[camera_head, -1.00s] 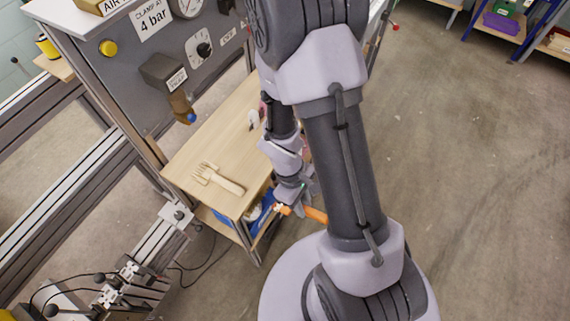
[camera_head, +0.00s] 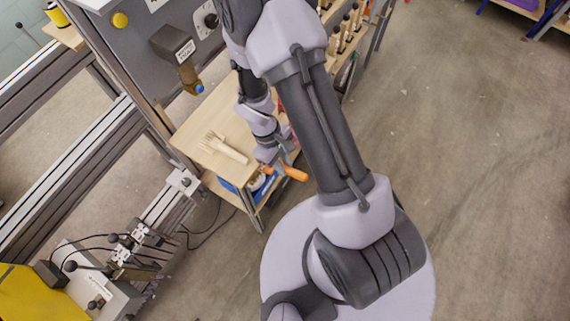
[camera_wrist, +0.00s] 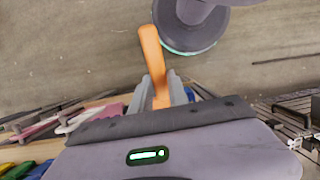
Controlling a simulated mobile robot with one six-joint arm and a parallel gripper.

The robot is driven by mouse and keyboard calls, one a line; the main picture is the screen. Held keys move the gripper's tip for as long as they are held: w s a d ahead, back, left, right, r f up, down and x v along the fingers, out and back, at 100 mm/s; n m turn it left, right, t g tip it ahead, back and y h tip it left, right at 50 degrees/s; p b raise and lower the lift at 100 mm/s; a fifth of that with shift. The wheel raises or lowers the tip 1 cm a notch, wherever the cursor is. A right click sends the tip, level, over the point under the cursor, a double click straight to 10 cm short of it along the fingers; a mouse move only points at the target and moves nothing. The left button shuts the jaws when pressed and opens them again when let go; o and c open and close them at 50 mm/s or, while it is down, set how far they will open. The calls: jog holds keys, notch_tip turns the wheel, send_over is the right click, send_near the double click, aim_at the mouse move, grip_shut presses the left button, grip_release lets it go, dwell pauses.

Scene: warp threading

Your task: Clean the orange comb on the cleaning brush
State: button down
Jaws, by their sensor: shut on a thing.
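The orange comb (camera_head: 291,172) sticks out from my gripper (camera_head: 276,164), which is shut on it, beside the right edge of the small wooden table. In the wrist view the comb (camera_wrist: 153,55) stands up from between the two grey fingers of my gripper (camera_wrist: 160,90). Its far end is clear of the jaws and its lower part is hidden in them. A pale wooden fork-shaped tool (camera_head: 223,146), which may be the cleaning brush, lies on the table apart from the comb.
The wooden table (camera_head: 200,125) has a lower shelf with blue items (camera_head: 228,186). A grey control panel with a blue-tipped fitting (camera_head: 190,75) rises behind it. A metal frame (camera_head: 100,130) is on the left. Open floor (camera_head: 470,170) lies to the right.

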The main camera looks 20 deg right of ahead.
jog(key=shift+w+a, duration=0.3)
jog(key=shift+w, duration=0.25)
dwell(0.6)
